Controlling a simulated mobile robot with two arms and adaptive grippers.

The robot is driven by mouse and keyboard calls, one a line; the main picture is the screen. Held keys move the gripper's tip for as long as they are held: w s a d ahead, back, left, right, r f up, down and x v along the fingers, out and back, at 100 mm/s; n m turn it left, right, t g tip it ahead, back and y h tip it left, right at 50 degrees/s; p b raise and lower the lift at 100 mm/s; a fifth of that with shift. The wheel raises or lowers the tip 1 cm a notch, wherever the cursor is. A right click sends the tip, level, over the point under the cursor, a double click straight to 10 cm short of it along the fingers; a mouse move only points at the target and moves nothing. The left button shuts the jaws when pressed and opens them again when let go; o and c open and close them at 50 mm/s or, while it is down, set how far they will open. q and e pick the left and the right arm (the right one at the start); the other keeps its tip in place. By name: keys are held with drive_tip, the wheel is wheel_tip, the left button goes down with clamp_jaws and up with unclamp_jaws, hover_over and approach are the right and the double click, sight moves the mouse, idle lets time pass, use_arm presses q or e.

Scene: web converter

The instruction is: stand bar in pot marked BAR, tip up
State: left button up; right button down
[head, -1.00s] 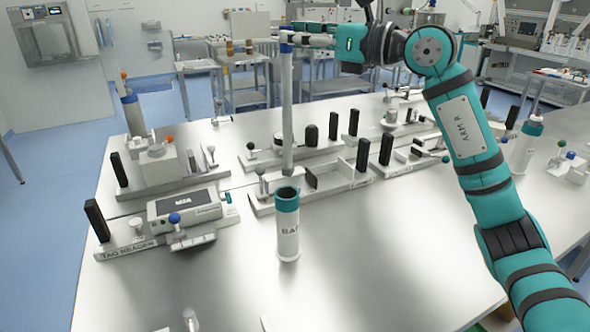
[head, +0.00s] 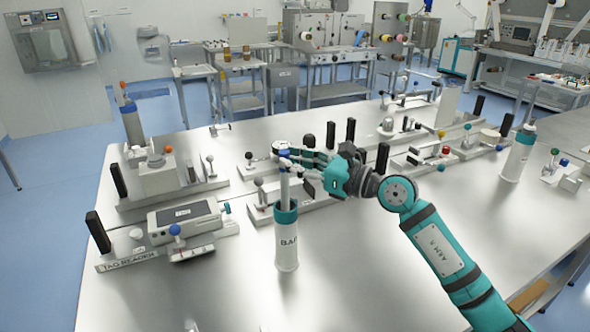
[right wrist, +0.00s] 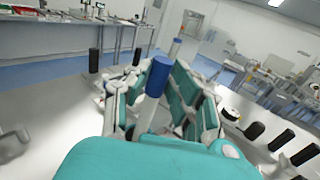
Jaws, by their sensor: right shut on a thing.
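The white pot marked BAR (head: 287,247), with a teal rim, stands upright on the steel table. A slim grey bar (head: 284,185) with a blue tip (head: 284,154) stands nearly upright, tip up, its lower part hidden inside the pot. My right gripper (head: 288,160) is shut on the bar just below the tip, coming from the right. In the right wrist view the blue tip (right wrist: 159,68) and grey shaft (right wrist: 147,112) show between the fingers. Whether the bar touches the pot's bottom is hidden. My left gripper is not in view.
The tag reader (head: 184,216) stands left of the pot. Fixtures with black posts (head: 382,158) stand behind it. Another white and teal pot (head: 518,152) stands at the right. The table in front of the BAR pot is clear.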

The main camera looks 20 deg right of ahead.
wheel_tip(320, 180, down, 2)
drive_tip(key=shift+f, duration=0.3)
drive_tip(key=c, duration=1.6)
unclamp_jaws()
drive_tip(key=shift+f, duration=0.1)
drive_tip(key=o, duration=0.5)
drive_tip(key=shift+c, duration=0.2)
